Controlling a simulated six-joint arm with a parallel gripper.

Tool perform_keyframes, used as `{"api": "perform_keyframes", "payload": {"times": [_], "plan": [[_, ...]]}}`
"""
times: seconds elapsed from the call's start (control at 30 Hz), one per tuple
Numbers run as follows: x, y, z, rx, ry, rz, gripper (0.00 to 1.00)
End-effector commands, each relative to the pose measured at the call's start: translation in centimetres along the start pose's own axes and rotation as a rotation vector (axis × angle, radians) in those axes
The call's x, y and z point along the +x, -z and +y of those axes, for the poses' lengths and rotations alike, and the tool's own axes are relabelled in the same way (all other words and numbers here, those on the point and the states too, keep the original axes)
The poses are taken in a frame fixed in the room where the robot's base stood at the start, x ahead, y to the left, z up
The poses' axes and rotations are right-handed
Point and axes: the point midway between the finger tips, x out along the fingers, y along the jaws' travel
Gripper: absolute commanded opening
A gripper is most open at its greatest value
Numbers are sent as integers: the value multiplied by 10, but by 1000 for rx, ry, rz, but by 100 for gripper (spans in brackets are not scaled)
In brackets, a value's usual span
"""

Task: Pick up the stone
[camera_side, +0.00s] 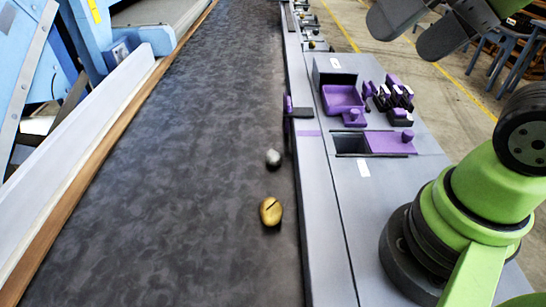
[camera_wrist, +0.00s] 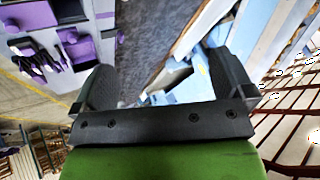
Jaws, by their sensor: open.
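The grey stone (camera_side: 273,157) lies on the dark conveyor belt (camera_side: 150,170), close to its right edge. A yellow-brown potato (camera_side: 270,212) with a dark line across it lies just nearer to the camera, apart from the stone. My gripper (camera_side: 417,27) is at the upper right of the side view, raised and well to the right of the belt. Its two dark fingers are spread with nothing between them; they also show in the wrist view (camera_wrist: 160,62). The stone cannot be made out in the wrist view.
A grey side panel (camera_side: 325,200) runs along the belt's right. It carries a purple tray (camera_side: 343,98), several purple-and-black parts (camera_side: 392,97), and a dark opening (camera_side: 350,143) with a purple sliding cover (camera_side: 390,142). A wooden-edged rail (camera_side: 90,165) borders the belt's left. Most of the belt is clear.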

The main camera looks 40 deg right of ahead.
Motion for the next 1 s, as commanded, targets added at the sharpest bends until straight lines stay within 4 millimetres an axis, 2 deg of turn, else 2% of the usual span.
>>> {"api": "perform_keyframes", "payload": {"times": [0.2, 0.3, 0.33, 0.67, 0.77, 0.87, 1.0], "plan": [[0, 0, 0, 0, 0, 0, 100], [0, 0, 0, 0, 0, 0, 77], [0, 0, 0, 0, 0, 0, 74], [2, 4, 1, 11, -17, -6, 74], [11, 18, 4, 43, -72, -22, 74], [29, 40, 9, 95, -162, -38, 74], [66, 74, 18, 161, -294, -43, 74]]}}
